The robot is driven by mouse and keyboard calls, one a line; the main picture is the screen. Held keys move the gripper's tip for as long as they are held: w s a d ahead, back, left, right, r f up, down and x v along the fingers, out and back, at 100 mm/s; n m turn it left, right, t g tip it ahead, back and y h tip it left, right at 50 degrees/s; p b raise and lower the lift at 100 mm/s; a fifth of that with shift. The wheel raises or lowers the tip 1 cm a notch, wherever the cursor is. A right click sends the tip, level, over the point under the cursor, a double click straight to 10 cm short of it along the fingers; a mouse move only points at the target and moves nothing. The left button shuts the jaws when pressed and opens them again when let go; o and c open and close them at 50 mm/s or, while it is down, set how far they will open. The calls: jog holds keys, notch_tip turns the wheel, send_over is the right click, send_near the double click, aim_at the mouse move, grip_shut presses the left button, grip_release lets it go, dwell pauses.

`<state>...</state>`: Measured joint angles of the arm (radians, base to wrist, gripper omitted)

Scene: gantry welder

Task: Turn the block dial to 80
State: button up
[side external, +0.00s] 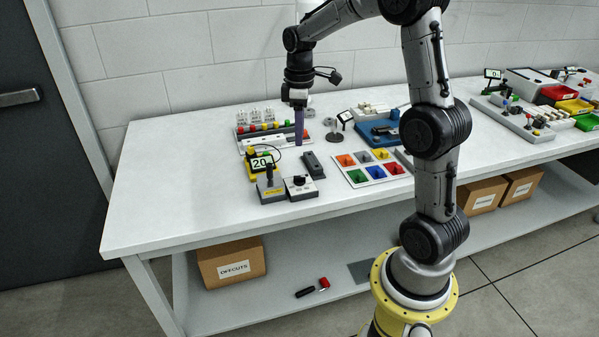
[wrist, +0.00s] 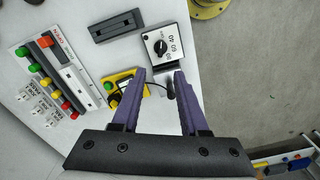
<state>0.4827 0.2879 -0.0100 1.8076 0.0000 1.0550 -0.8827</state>
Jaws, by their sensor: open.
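The block dial (side external: 300,188) is a small grey box with a white top and a black knob, near the front of the bench. In the wrist view the dial (wrist: 174,40) has a black knob and printed numbers, just beyond my fingertips. A yellow-framed display (side external: 261,163) reads 20 and stands behind the dial and to its left. My gripper (wrist: 159,75) is open and empty, its purple fingers apart and pointing down. In the side view my gripper (side external: 299,140) is above the bench, behind the dial and apart from it.
A joystick box (side external: 270,188) stands close on the dial's left. A dark grey block (side external: 313,165) lies behind the dial. A white tray (side external: 343,178) with coloured compartments is to the right. A panel of coloured buttons (wrist: 50,70) is at left in the wrist view. The bench's front left is clear.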

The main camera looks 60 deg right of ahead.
aim_at(300, 180)
notch_tip(300, 180, down, 13)
jog(key=shift+a+r, duration=0.1)
dwell(0.3)
grip_shut()
